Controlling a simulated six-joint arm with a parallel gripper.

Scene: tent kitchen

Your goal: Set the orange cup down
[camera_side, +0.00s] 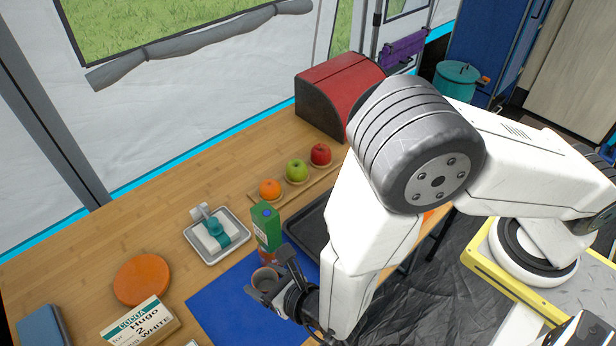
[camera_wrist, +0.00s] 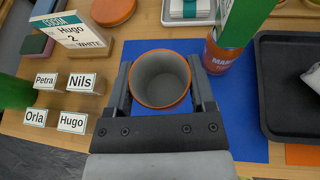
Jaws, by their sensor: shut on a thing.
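The cup (camera_wrist: 160,72) has an orange rim and a grey inside that looks empty. My gripper (camera_wrist: 161,82) is shut on it, with one finger on each side. The cup is upright or nearly so, over the blue mat (camera_wrist: 140,48). In the side view the cup (camera_side: 264,277) is at the mat's right part, with my gripper (camera_side: 277,287) at its near right side. I cannot tell whether its base touches the mat. A second orange cup (camera_wrist: 217,57) with a partly hidden name stands close to its right, by the green carton (camera_side: 265,224).
A dark tray (camera_wrist: 285,75) lies right of the mat. Behind it are a white dish (camera_side: 240,249) and a board with an orange, a green apple and a red apple (camera_side: 320,154). A cocoa sign (camera_side: 137,322) and name cards (camera_wrist: 70,83) stand left. The mat's left part is clear.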

